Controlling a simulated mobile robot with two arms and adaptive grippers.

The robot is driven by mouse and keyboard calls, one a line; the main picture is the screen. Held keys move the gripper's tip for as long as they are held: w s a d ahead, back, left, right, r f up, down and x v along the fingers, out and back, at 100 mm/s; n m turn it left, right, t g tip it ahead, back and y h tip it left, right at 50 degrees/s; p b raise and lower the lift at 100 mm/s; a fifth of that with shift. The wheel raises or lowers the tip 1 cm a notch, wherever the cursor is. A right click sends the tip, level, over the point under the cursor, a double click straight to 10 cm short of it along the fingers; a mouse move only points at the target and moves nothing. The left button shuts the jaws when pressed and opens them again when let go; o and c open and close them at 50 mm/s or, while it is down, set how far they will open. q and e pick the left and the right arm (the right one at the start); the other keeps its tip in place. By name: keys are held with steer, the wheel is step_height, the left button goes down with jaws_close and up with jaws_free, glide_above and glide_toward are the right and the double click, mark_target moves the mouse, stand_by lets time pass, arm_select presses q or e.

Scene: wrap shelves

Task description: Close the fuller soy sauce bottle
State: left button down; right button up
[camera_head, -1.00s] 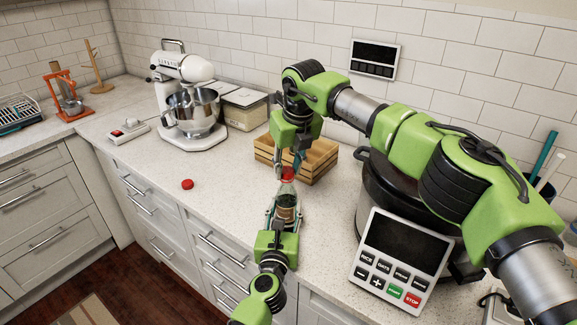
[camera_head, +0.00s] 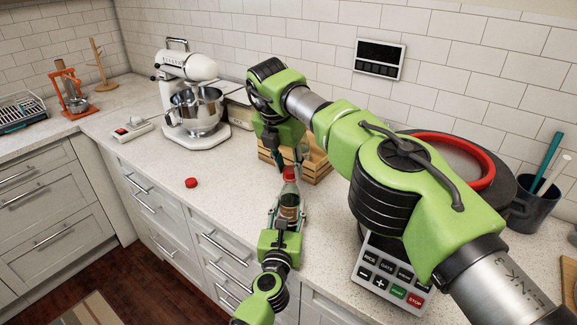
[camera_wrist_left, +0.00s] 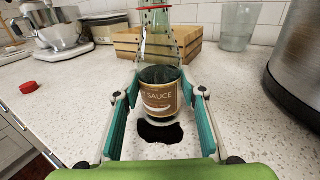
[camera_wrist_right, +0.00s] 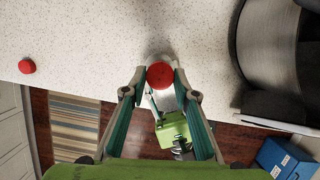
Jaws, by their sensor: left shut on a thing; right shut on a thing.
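The soy sauce bottle (camera_head: 289,200), clear with a brown label, stands roughly upright near the counter's front edge. My left gripper (camera_head: 286,212) is shut around its body; the label (camera_wrist_left: 161,97) shows between the fingers in the left wrist view. A red cap (camera_head: 289,173) is at the bottle's mouth. My right gripper (camera_head: 291,163) comes from above and is shut on this cap (camera_wrist_right: 160,75), one finger on each side. I cannot tell how tightly the cap sits. A second red cap (camera_head: 191,183) lies loose on the counter to the left.
A wooden crate (camera_head: 312,168) stands behind the bottle. A large dark pot cooker (camera_head: 505,188) with a red ring is at the right, a stand mixer (camera_head: 190,75) at the back left.

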steer(key=o, duration=0.7)
steer(key=o, duration=0.6)
steer(key=v, duration=1.2)
arm_select(q)
steer(key=c, duration=1.2)
jaws_free()
steer(key=shift+c, duration=0.2)
